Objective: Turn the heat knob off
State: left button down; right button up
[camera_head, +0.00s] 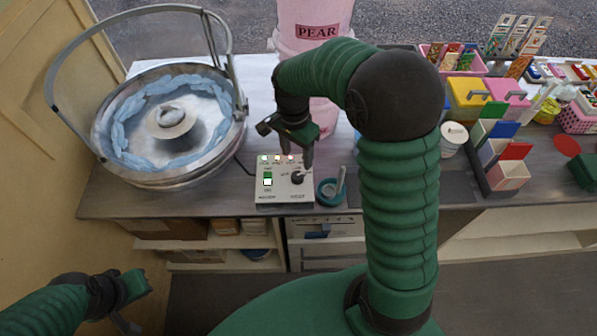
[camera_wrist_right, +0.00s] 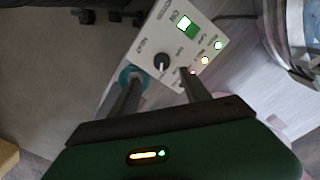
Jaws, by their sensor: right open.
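The white control box (camera_head: 270,197) sits near the counter's front edge. Its black heat knob (camera_head: 297,178) is on the right of its top face. A green and white switch (camera_head: 267,178) and a row of small lights are also on it. My right gripper (camera_head: 296,158) is open, pointing down just above the box. In the right wrist view the knob (camera_wrist_right: 161,62) shows just beyond and between the two separated fingers (camera_wrist_right: 157,92), apparently not gripped. My left gripper (camera_head: 130,305) is low at the left, away from the counter; its jaw opening is unclear.
A large metal floss bowl (camera_head: 170,180) with blue floss stands left of the box. A teal cup (camera_head: 328,192) with a stick is close on the box's right. A pink PEAR container (camera_head: 313,60) stands behind. Colourful bins (camera_head: 500,165) fill the right side.

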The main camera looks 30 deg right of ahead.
aim_at(297, 174)
jog(key=f, duration=0.9)
jog(key=shift+w, duration=0.2)
jog(key=shift+s+d+f, duration=0.2)
jog(key=shift+w+a, duration=0.1)
jog(key=shift+a, duration=0.15)
jog(key=c, duration=0.5)
jog(key=shift+d, duration=0.1)
grip_shut()
